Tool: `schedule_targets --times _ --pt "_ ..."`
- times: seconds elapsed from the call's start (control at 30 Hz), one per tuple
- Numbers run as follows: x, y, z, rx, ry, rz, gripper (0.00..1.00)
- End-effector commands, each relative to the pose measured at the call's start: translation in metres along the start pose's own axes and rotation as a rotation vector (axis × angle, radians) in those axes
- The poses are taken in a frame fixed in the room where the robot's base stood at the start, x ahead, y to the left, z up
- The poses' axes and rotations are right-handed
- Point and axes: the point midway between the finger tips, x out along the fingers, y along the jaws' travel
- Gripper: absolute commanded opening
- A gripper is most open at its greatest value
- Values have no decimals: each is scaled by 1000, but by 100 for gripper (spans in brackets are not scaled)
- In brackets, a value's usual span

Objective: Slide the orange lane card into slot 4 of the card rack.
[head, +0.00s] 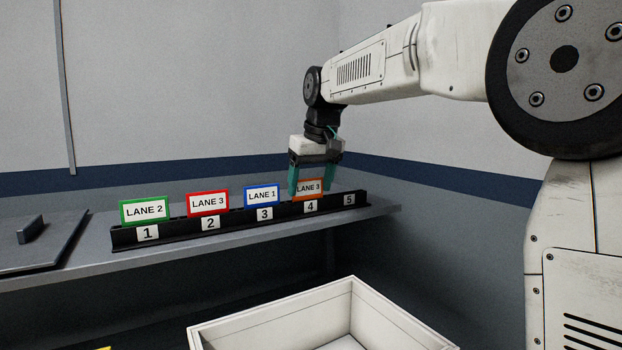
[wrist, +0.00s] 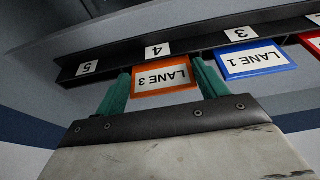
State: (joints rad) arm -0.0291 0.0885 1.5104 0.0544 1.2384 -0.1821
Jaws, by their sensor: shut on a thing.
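The orange lane card (head: 309,187), marked LANE 3, stands upright at slot 4 of the black card rack (head: 186,235). My gripper (head: 313,183) is shut on the orange card, with a teal finger at each side edge. In the wrist view the orange card (wrist: 163,77) appears upside down between the fingers of my gripper (wrist: 163,82), by the number 4 label (wrist: 157,51). Its lower edge meets the rack there; how deep it sits in the slot cannot be told. In the head view, the number 4 label (head: 311,207) is directly below the card.
Green LANE 2 (head: 145,210), red LANE 3 (head: 207,203) and blue LANE 1 (head: 262,196) cards stand in slots 1, 2 and 3. Slot 5 (head: 349,200) is empty. The rack is on a grey shelf (head: 90,260). A white open bin (head: 270,309) is in front, below.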

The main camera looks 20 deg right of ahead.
Motion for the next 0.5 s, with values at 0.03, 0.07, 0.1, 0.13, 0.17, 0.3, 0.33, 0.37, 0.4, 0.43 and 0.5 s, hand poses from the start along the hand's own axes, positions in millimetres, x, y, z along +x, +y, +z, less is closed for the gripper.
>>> schedule_targets --times 0.03,0.07,0.1,0.13,0.17,0.3,0.33,0.37,0.4,0.43,0.5 --pt "0 0 0 0 0 0 39" --pt "0 0 0 0 0 0 39" --pt "0 0 0 0 0 0 39" --pt "0 0 0 0 0 0 39" --pt "0 0 0 0 0 0 39" --pt "0 0 0 0 0 0 39" --pt "0 0 0 0 0 0 39" --pt "0 0 0 0 0 0 39" --pt "0 0 0 0 0 0 74" --pt "0 0 0 0 0 0 83" --pt "0 0 0 0 0 0 97"
